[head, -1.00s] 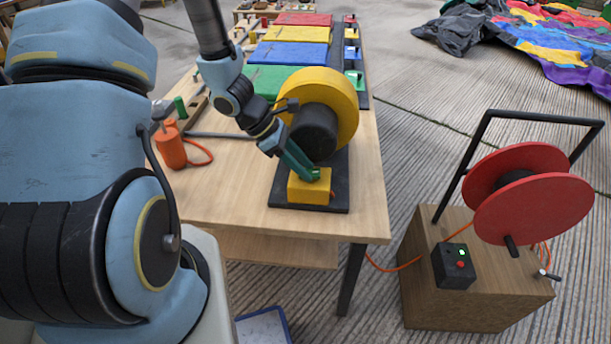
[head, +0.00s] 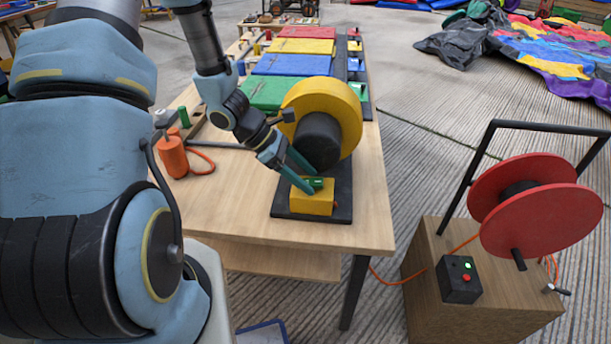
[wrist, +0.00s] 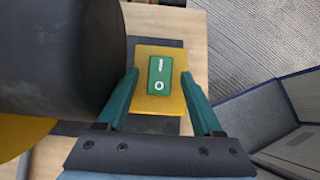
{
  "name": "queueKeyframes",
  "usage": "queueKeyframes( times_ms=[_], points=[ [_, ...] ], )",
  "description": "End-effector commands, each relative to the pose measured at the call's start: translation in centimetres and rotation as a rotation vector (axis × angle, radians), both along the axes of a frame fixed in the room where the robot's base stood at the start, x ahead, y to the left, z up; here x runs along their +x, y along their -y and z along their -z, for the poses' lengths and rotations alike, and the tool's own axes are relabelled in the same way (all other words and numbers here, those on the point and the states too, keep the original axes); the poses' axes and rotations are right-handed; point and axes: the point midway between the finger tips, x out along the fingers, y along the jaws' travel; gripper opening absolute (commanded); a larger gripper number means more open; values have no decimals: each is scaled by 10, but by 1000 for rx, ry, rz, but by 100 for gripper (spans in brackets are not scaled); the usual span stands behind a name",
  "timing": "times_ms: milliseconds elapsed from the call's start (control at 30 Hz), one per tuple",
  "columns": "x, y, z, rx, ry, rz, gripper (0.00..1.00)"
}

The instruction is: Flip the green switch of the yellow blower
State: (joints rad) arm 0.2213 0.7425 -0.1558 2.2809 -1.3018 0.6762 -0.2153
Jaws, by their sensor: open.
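The yellow blower (head: 346,112) stands on a black base plate at the near end of the wooden table, with a dark cylinder facing forward. Its yellow switch box (head: 312,204) sits at the front of the plate. The green switch (wrist: 159,77) shows in the wrist view with a white line at the far end and a circle at the near end; which end is pressed I cannot tell. My gripper (head: 305,180) is open at the box. In the wrist view its two green fingers (wrist: 158,88) lie left and right of the switch, with gaps.
An orange canister (head: 172,157) with a hose stands at the table's left. Coloured mats (head: 292,65) lie behind the blower. The dark cylinder (wrist: 60,55) is close to the left finger. A red reel (head: 535,205) on a wooden box stands right of the table.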

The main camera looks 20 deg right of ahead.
Motion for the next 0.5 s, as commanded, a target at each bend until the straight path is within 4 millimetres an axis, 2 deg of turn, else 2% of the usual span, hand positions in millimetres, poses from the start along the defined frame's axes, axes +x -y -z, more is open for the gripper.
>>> queueKeyframes(
  times_ms=[167, 500],
  points=[
    [4, -6, -8, 0, 3, -3, 68],
    [23, -46, -55, -1, 4, -3, 68]
  ],
)
